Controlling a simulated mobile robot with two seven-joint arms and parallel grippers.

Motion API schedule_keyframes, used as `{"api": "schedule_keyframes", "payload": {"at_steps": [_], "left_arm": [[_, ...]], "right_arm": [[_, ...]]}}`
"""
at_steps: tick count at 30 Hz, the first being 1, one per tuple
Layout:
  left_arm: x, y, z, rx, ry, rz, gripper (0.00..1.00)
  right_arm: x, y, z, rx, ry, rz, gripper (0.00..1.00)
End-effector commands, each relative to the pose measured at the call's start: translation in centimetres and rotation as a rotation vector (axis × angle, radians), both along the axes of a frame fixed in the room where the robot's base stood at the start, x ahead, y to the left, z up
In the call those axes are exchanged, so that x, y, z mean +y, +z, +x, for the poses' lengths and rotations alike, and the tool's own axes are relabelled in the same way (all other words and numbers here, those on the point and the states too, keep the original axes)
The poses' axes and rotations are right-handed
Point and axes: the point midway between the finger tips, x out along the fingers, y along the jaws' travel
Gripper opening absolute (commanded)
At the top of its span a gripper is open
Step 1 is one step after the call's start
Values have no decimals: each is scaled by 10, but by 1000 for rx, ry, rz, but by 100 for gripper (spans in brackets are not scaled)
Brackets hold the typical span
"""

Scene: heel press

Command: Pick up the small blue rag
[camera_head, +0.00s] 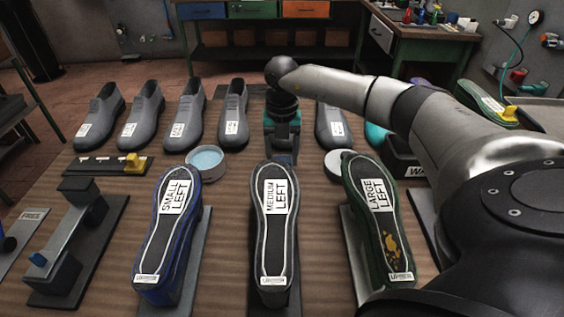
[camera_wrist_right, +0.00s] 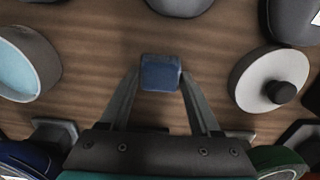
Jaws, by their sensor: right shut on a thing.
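The small blue rag (camera_wrist_right: 160,72) shows in the right wrist view as a small dark blue block-like piece between my fingertips. My right gripper (camera_wrist_right: 160,80) is shut on it, with one finger on each side. In the head view my right arm reaches in from the right, and the right gripper (camera_head: 283,153) points down behind the shoe labelled MEDIUM LEFT. The rag is hardly visible there, and I cannot tell whether it touches the table. My left gripper is not in view.
An open tin with pale blue contents (camera_head: 206,160) stands left of the right gripper, and a round white lid with a dark knob (camera_wrist_right: 270,80) lies to its right. Upturned shoes on stands (camera_head: 275,225) line the front. Grey shoes (camera_head: 184,115) stand behind.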

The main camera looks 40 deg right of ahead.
Motion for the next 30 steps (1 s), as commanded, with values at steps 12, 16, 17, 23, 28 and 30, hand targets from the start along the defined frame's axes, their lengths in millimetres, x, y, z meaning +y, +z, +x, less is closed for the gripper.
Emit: {"api": "schedule_keyframes", "payload": {"at_steps": [12,16,17,23,28,30], "left_arm": [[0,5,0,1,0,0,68],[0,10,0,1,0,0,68],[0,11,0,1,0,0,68],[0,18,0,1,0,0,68],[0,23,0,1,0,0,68],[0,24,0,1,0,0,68]], "right_arm": [[0,31,1,-4,-1,0,10],[0,63,1,-6,1,0,10],[0,72,2,-8,1,0,10],[0,132,2,-8,0,0,10],[0,170,1,-4,0,0,10],[0,182,1,-3,0,1,10]]}}
